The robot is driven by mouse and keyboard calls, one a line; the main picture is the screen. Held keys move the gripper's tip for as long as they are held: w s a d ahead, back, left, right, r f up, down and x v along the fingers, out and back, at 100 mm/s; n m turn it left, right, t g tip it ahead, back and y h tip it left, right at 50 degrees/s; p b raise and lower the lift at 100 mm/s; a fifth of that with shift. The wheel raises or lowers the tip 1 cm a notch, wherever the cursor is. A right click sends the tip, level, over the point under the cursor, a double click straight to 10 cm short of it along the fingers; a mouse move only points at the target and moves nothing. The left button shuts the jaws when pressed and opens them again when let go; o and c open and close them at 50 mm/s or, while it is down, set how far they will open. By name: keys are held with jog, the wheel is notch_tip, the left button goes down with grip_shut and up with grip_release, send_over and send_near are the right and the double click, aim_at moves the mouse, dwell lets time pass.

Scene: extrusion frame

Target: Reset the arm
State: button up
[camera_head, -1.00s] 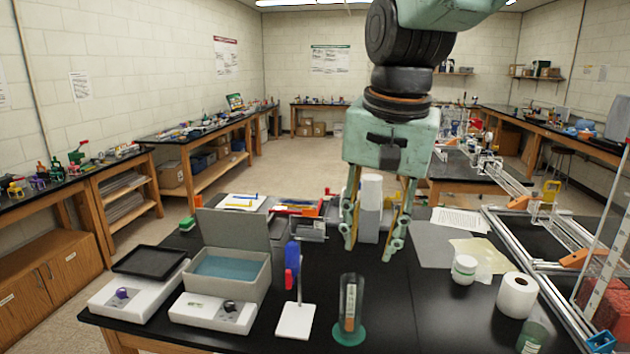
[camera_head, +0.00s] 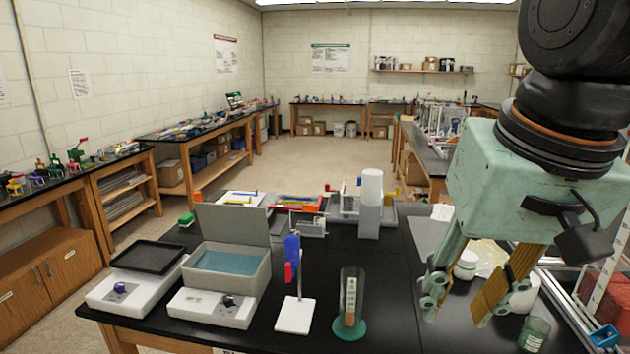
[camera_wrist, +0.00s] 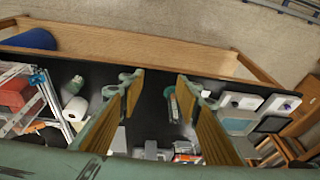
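My gripper (camera_head: 456,302) hangs at the right of the head view, over the right part of the black bench. Its two fingers are spread with nothing between them.
An aluminium frame (camera_head: 572,312) stands at the right.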

jog(key=s+d+f+n+b, duration=0.1)
jog(key=s+f, duration=0.3)
jog(key=s, duration=0.5)
jog(key=shift+d+n+t, duration=0.3)
jog(key=shift+d, duration=0.5)
jog(key=shift+c, duration=0.6)
